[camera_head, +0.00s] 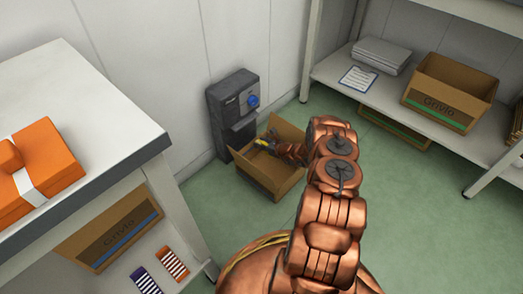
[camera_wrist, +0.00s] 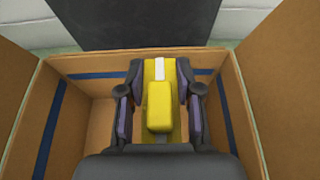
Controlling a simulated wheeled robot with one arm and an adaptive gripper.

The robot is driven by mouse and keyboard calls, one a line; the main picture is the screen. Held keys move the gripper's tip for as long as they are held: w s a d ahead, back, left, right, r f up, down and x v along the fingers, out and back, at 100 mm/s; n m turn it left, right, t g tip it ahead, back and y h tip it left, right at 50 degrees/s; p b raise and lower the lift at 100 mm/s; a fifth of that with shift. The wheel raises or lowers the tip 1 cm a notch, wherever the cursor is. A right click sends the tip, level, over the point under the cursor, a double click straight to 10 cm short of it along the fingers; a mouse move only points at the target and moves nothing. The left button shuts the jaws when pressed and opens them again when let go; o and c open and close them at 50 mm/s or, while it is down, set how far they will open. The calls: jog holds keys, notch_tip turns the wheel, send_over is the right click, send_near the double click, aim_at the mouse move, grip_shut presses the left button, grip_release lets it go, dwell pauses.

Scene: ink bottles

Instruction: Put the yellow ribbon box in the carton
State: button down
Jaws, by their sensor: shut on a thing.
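The yellow ribbon box (camera_wrist: 159,106) has a pale ribbon and sits between the two fingers of my gripper (camera_wrist: 160,110) in the wrist view. My gripper is shut on it. The open carton (camera_head: 262,184) stands on the floor in the head view, and its walls (camera_wrist: 80,64) surround the box and fingers in the wrist view. In the head view my gripper (camera_head: 268,145) is at the carton's opening, with a small bit of yellow showing. I cannot tell whether the box touches the carton's bottom.
A dark grey machine (camera_head: 233,110) with a blue button stands against the wall behind the carton. A white table (camera_head: 85,110) with an orange gift box (camera_head: 50,165) is at left. A shelf (camera_head: 390,95) at right holds another carton (camera_head: 450,90). Green floor (camera_head: 400,200) is clear between.

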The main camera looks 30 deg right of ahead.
notch_tip(320, 180, down, 4)
jog(key=shift+r+b, duration=0.25)
jog(key=shift+b, duration=0.4)
jog(key=shift+f+p, duration=0.3)
jog(key=shift+f, duration=0.05)
jog(key=shift+f, duration=0.2)
jog(key=c, duration=0.8)
grip_release()
jog(key=shift+o, duration=0.2)
jog(key=shift+r, duration=0.1)
